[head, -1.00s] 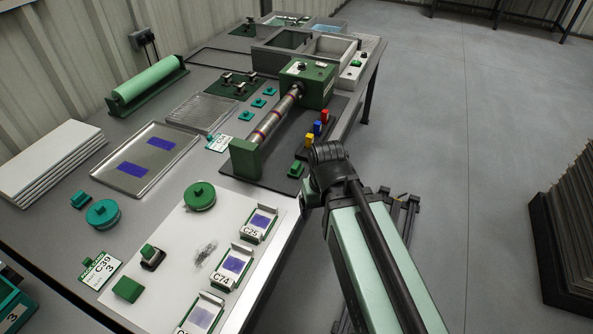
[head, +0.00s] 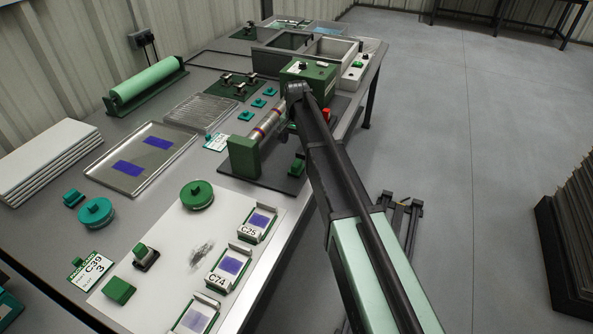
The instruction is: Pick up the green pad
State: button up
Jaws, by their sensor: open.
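Several green things could be the green pad, and I cannot tell for sure which it is. A round green disc with a knob (head: 197,194) sits at the back of the white sheet. A small flat green block (head: 118,290) lies near the sheet's front left. A green-topped stamp-like piece (head: 145,257) on a dark base stands between them. A round teal disc with a knob (head: 96,212) lies to the left, off the sheet. My arm reaches up from the lower right over the bench's right edge. My gripper does not show; the arm's far end ends at a dark joint.
The white sheet (head: 172,283) also holds labelled holders, including C25 (head: 257,222) and C74 (head: 229,264). A steel tray (head: 112,174) with purple strips lies behind. A green-ended roller machine (head: 245,157) stands near my arm. White boards (head: 45,160) are stacked at left.

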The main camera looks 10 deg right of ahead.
aim_at(296, 162)
notch_tip(296, 162, down, 6)
jog(key=b, duration=0.5)
jog(key=shift+b, duration=0.35)
notch_tip(296, 162, down, 5)
jog(key=b, duration=0.5)
jog(key=shift+s+a+f, duration=0.1)
jog(key=shift+s+f, duration=0.05)
jog(key=shift+r, duration=0.25)
jog(key=c, duration=1.1)
jog(key=shift+r, duration=0.1)
notch_tip(296, 162, up, 20)
jog(key=p, duration=2)
